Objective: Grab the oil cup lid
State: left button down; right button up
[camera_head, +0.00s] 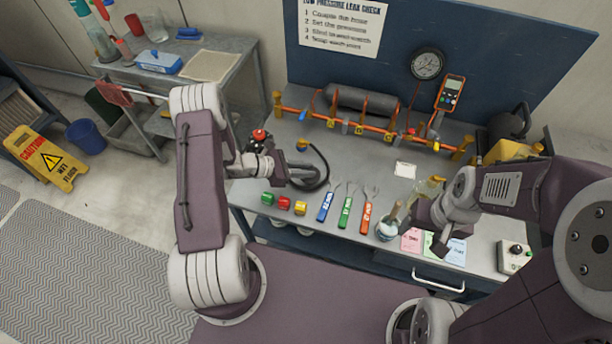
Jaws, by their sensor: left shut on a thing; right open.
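A small pale cup (387,231) with a brush or stick standing in it is on the grey bench, left of my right gripper. I cannot make out a separate lid for it. My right gripper (421,236) is open beside the cup, above the coloured cards. A black hose (324,165) with a yellow end lies curved on the bench. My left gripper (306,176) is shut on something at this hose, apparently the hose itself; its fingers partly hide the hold. A yellowish clear container (429,187) is partly hidden behind my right gripper.
Green, red and yellow fittings (284,203) and several coloured-handled wrenches (346,206) lie along the front of the bench. An orange pipe rig (375,133) with a gauge (427,64) stands behind. A control box (514,257) sits at the right edge.

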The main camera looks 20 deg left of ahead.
pick_arm(q)
jog(key=s+d+r+b, duration=0.1)
jog(key=s+d+r, duration=0.1)
jog(key=d+r, duration=0.5)
jog(key=d, duration=0.4)
jog(key=shift+s+d, duration=0.15)
jog(key=shift+d, duration=0.1)
